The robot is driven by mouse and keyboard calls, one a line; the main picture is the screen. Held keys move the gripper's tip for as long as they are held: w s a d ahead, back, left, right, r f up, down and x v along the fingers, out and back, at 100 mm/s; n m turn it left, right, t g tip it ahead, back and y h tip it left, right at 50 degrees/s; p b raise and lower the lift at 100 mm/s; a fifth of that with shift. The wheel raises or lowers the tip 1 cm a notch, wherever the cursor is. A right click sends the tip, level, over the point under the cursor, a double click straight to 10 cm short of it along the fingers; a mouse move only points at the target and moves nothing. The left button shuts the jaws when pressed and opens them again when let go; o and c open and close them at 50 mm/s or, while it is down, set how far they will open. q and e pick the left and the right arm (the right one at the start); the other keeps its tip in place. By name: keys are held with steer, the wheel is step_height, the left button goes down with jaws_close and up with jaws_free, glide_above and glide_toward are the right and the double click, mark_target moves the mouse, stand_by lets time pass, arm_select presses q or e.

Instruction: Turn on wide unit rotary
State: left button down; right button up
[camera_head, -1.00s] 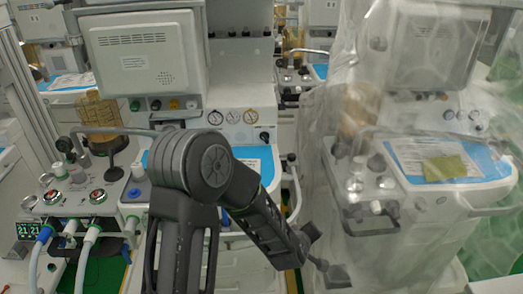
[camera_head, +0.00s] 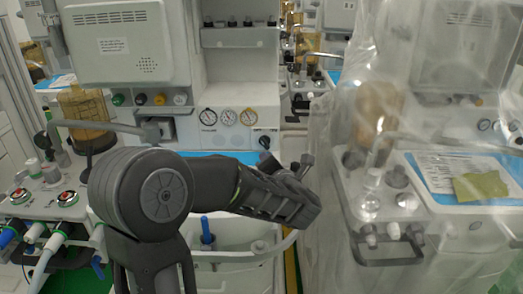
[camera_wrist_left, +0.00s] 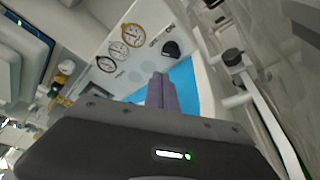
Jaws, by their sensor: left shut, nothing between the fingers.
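The wide anaesthesia unit (camera_head: 262,95) stands ahead with a white front panel. A black rotary knob (camera_head: 265,142) sits on that panel, below and right of three round gauges (camera_head: 229,117). In the left wrist view the knob (camera_wrist_left: 171,48) is above and slightly right of the fingertips, with a visible gap. My left gripper (camera_head: 307,160) is at the end of my dark arm, right of and a little below the knob in the head view. Its fingers (camera_wrist_left: 160,77) are together and empty, pointing towards the panel. My right gripper is not in view.
A second unit under clear plastic sheeting (camera_head: 400,130) stands close on the right. A white rail (camera_head: 235,253) runs along the front of the wide unit. A blue work surface (camera_head: 225,157) lies below the panel. Hoses and valves (camera_head: 45,205) are at the left.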

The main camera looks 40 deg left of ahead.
mark_target(265, 143)
arm_select(q)
steer(key=shift+p+x, duration=0.35)
steer(key=shift+x, duration=4.7)
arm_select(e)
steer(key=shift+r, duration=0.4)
arm_select(q)
steer(key=shift+w+d, duration=0.1)
steer(key=shift+w, duration=0.05)
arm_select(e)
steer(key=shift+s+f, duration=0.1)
arm_select(q)
steer(key=shift+r, duration=0.1)
steer(key=shift+m, duration=0.3)
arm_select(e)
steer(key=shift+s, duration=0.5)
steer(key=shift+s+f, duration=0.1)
